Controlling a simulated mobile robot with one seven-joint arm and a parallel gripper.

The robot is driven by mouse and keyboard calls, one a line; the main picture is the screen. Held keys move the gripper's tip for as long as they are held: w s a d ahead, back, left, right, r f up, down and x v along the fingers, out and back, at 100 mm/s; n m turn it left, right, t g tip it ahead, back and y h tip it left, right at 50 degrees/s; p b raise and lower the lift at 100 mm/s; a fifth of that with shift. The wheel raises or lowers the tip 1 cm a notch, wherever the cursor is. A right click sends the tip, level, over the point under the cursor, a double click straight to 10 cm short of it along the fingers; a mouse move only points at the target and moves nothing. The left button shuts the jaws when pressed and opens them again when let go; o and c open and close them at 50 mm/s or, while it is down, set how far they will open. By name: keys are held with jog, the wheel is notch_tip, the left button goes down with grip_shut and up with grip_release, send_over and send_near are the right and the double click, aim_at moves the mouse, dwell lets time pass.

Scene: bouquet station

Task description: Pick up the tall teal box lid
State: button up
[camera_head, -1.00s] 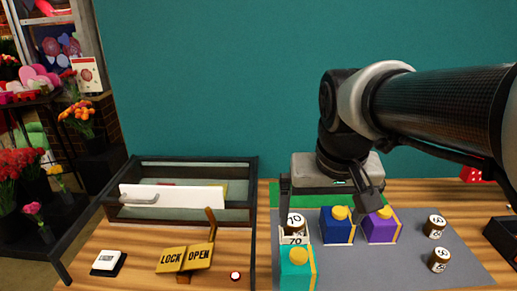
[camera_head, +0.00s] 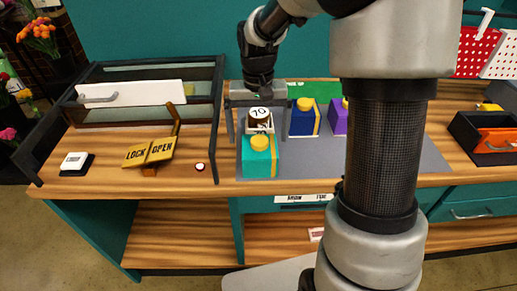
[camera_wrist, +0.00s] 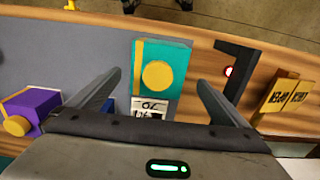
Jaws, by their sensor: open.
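The tall teal box lid (camera_head: 259,163) has a yellow round knob and a yellow stripe. It stands on the grey mat (camera_head: 315,160) near the table's front. It also shows in the wrist view (camera_wrist: 178,57), just beyond and between my fingertips. My gripper (camera_head: 257,134) is open and empty, fingers pointing down, behind the teal lid in the head view. My gripper (camera_wrist: 159,80) frames the lid's knob in the wrist view. I see no contact.
A blue lid (camera_head: 302,122) and a purple lid (camera_head: 338,122) stand to the right. On the left are a glass-sided case (camera_head: 220,110), a LOCK/OPEN sign (camera_head: 149,152) and a small button (camera_head: 199,167). A dark bin (camera_head: 480,145) stands far right.

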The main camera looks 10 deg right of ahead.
aim_at(259, 156)
notch_tip(259, 156, down, 9)
jog(key=shift+s+d+f, duration=0.1)
jog(key=shift+s+d, duration=0.05)
dwell(0.4)
jog(key=c, duration=1.1)
